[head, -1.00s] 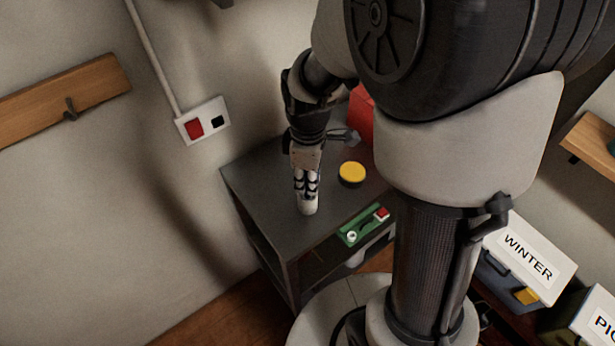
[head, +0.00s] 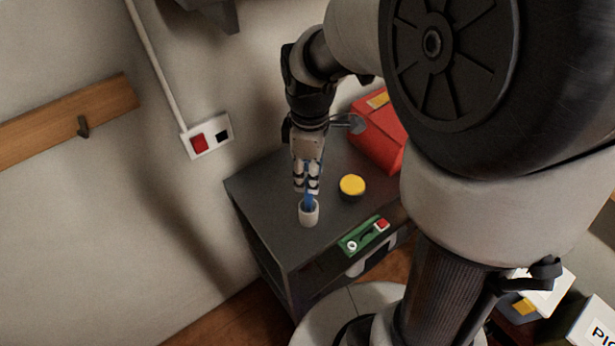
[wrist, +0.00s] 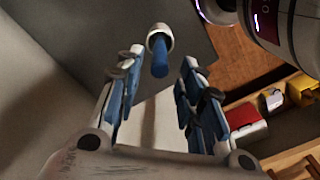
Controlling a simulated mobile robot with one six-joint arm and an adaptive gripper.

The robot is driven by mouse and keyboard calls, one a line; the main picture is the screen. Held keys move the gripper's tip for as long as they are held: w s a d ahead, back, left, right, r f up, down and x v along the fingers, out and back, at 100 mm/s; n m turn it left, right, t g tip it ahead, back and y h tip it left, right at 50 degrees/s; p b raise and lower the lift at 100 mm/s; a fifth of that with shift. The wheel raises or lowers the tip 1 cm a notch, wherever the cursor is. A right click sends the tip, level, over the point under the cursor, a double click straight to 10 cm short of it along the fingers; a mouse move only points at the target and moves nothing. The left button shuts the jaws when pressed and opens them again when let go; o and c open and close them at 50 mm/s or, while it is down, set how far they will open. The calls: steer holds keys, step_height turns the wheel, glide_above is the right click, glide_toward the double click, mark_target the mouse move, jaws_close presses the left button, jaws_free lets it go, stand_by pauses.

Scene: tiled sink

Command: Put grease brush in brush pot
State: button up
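The grease brush shows as a blue handle (head: 309,201) standing up out of the white brush pot (head: 309,217) on the dark bench. The wrist view also shows the blue handle (wrist: 159,58) at the mouth of the white pot (wrist: 160,33). The brush's lower end is hidden inside the pot. My gripper (head: 306,190) is just above the pot. In the wrist view its fingers (wrist: 162,62) are spread apart, with clear space between each finger and the handle.
A yellow-topped tin (head: 352,187) stands right of the pot. A red box (head: 381,133) is at the back right of the dark bench (head: 262,205). A green panel (head: 364,237) with a red part lies at the front edge. The bench left of the pot is clear.

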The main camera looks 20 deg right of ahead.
step_height(320, 180, up, 5)
steer(key=shift+f+p, duration=0.2)
steer(key=shift+p, duration=0.25)
steer(key=s+r+m+t, duration=0.2)
steer(key=s+r+m, duration=0.2)
steer(key=s+m, duration=0.2)
steer(key=s+r+m+t, duration=0.2)
steer(key=s+m, duration=0.4)
steer(key=s, duration=0.3)
steer(key=shift+r+t, duration=0.3)
steer(key=shift+r, duration=0.6)
